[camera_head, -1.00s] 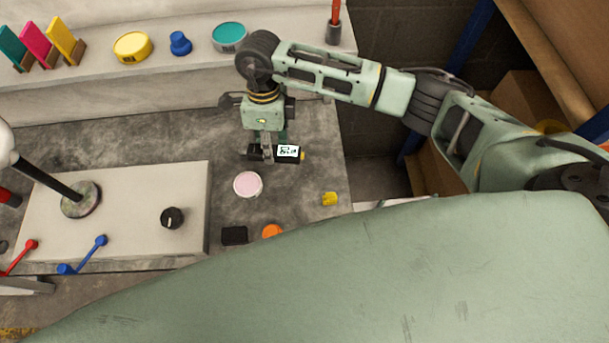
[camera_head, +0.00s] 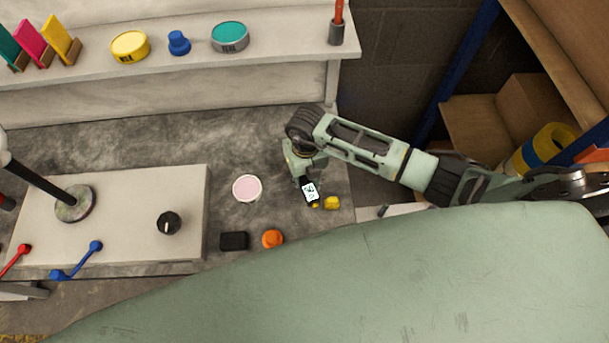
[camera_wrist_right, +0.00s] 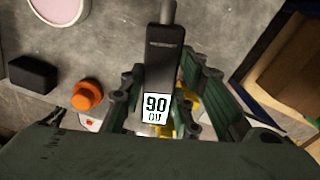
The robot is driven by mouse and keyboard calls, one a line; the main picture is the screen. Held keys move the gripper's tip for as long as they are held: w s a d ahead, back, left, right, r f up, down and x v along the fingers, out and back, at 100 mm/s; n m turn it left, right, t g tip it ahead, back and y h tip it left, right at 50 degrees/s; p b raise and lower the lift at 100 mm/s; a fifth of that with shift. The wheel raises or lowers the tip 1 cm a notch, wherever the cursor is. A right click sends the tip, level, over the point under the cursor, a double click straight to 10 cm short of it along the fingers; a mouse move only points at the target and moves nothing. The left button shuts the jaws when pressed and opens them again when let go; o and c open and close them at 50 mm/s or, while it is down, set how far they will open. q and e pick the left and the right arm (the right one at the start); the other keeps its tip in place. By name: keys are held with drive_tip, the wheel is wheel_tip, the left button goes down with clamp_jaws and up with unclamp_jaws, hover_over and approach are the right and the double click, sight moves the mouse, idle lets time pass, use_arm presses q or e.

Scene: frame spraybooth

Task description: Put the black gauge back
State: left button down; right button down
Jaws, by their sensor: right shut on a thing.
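The black gauge (camera_head: 309,195) has a white label with dark print and a small yellow tip in the head view. My right gripper (camera_head: 304,178) is shut on it above the right part of the grey bench. In the right wrist view the gauge (camera_wrist_right: 161,62) lies lengthwise between the fingers, with "90" readable on its label. I cannot tell how high it is above the bench. My left gripper is not in view.
A small yellow piece (camera_head: 332,203) is close to the gauge on the right. A pink disc (camera_head: 247,188), a black block (camera_head: 234,241) and an orange knob (camera_head: 272,238) are to the left. The back shelf (camera_head: 205,65) holds coloured tins. The bench behind the disc is clear.

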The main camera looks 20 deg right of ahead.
drive_tip(key=shift+f+b, duration=2.1)
drive_tip(key=shift+f, duration=0.4)
drive_tip(key=shift+f+b, duration=0.65)
drive_tip(key=shift+f, duration=0.3)
drive_tip(key=shift+f+b, duration=0.55)
drive_tip(key=c, duration=1.3)
unclamp_jaws()
drive_tip(key=shift+o, duration=0.2)
drive_tip(key=shift+r, duration=0.1)
wheel_tip(320, 180, up, 12)
drive_tip(key=shift+d+f, duration=0.1)
